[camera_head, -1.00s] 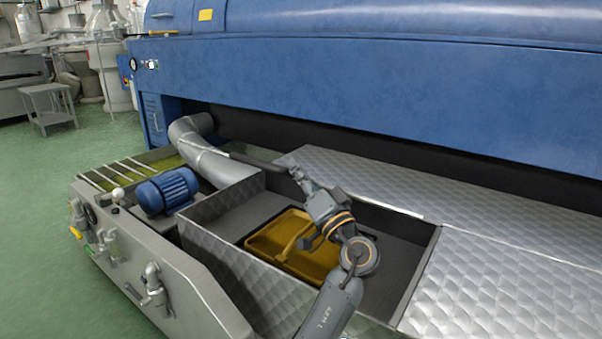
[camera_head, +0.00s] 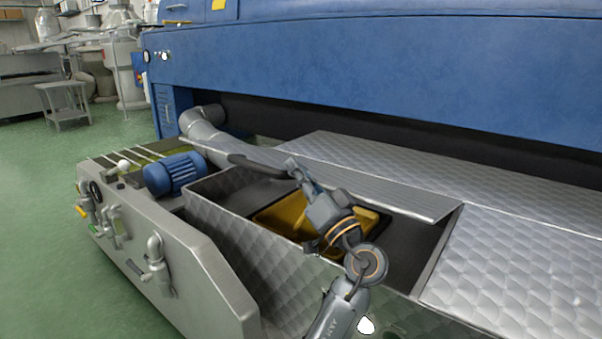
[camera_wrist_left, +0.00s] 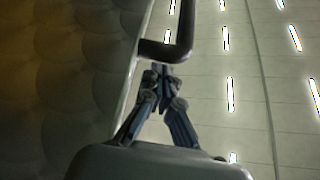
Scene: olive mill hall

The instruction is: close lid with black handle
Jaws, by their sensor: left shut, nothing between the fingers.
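The lid (camera_head: 385,193) is a patterned metal sheet. It stands partly open, tilted over the back of the open metal box (camera_head: 232,222). Its black handle (camera_head: 258,166) is a bent bar at the lid's front edge. In the wrist view the handle (camera_wrist_left: 187,38) shows dark and large, beside the brownish lid side. My left gripper (camera_head: 292,164) is shut and empty at the right end of the handle. Its fingertips (camera_wrist_left: 160,72) are just below the handle's bend; I cannot tell whether they touch it. My right gripper is not in view.
A yellow tray (camera_head: 287,216) lies inside the box, partly hidden by my left arm. A blue motor (camera_head: 173,174) and a grey pipe (camera_head: 204,128) are at the left. A long blue machine (camera_head: 380,65) stands behind. Green floor (camera_head: 45,220) is free at the left.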

